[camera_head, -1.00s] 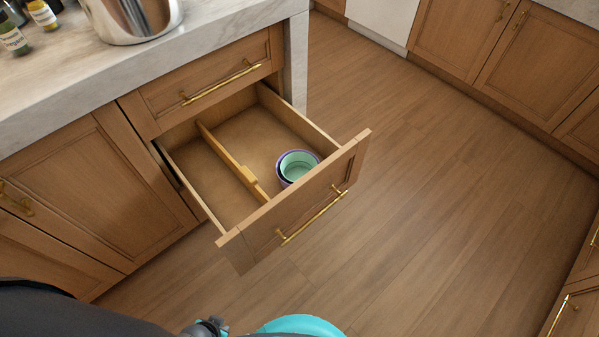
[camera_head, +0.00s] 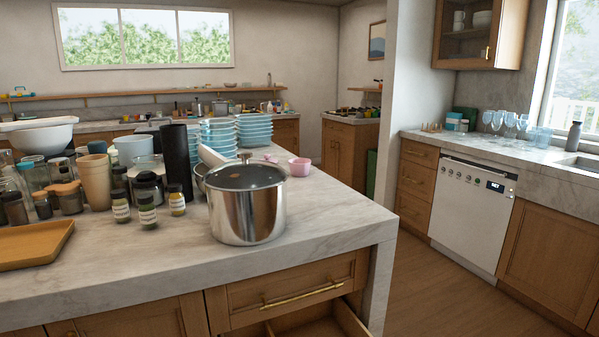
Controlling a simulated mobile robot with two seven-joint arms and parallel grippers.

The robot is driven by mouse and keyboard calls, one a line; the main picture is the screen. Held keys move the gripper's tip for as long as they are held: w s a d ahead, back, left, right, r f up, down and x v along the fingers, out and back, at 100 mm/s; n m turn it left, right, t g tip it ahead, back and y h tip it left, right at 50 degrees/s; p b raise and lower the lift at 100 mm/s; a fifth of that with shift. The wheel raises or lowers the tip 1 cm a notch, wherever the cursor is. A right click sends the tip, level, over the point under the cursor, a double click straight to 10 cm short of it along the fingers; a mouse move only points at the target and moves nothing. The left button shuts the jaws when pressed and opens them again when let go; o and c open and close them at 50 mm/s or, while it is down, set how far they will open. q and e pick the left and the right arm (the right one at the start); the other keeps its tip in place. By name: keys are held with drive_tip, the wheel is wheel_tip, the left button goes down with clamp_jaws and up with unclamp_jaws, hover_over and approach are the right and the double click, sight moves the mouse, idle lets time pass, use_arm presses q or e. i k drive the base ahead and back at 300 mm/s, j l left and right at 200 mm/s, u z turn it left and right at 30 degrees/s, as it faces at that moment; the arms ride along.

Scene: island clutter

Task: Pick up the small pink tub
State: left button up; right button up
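A small pink tub (camera_head: 300,167) stands upright on the marble island top (camera_head: 325,205), behind and to the right of a large steel pot (camera_head: 247,205) with a dark lid. Neither of my grippers is in view.
Stacked blue plates (camera_head: 254,132) stand behind the pot. Bottles, jars, cups and a yellow tray (camera_head: 35,246) crowd the island's left side. The island's right end is bare. An open drawer (camera_head: 345,322) juts out below. Floor is clear toward the dishwasher (camera_head: 470,213).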

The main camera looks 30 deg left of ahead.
sight(300, 167)
drive_tip(key=i+l+z, duration=0.5)
drive_tip(key=i+l, duration=0.25)
drive_tip(key=l, duration=0.15)
drive_tip(key=i+l+u, duration=0.1)
drive_tip(key=i, duration=0.4)
drive_tip(key=i+l, duration=0.3)
drive_tip(key=i, duration=0.15)
drive_tip(key=i+l+u, duration=0.15)
drive_tip(key=i, duration=0.35)
drive_tip(key=i+j+u, duration=0.2)
drive_tip(key=i+u, duration=0.75)
drive_tip(key=i, duration=0.15)
drive_tip(key=i+l+u, duration=0.3)
drive_tip(key=i+u, duration=0.2)
drive_tip(key=i, duration=0.05)
